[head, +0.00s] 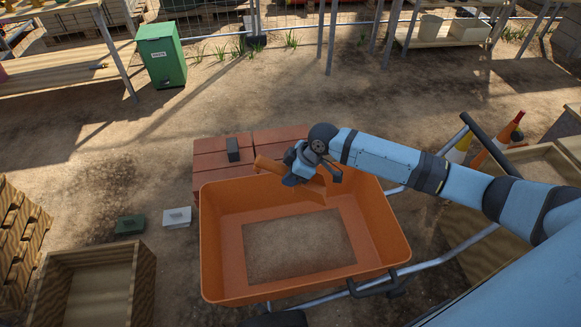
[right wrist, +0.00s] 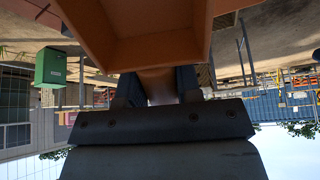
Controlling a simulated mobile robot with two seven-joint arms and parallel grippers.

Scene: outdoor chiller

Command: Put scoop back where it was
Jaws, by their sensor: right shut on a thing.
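My right gripper (head: 302,165) is above the back part of the orange wheelbarrow tray (head: 223,265). It is shut on the orange scoop (head: 268,163), which is partly hidden by the gripper in the head view. In the right wrist view the scoop (right wrist: 150,48) fills the top middle, with its narrow part between the fingers of the gripper (right wrist: 158,88). A flat patch of sand (head: 298,245) lies in the tray's bottom. My left gripper is not in view.
Reddish blocks (head: 212,160) with a dark block (head: 233,150) on top stand behind the tray. A wooden box (head: 140,290) is at lower left, near a green block (head: 130,224) and a grey block (head: 177,217). A green bin (head: 162,55) stands far back. Cones (head: 500,140) are at right.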

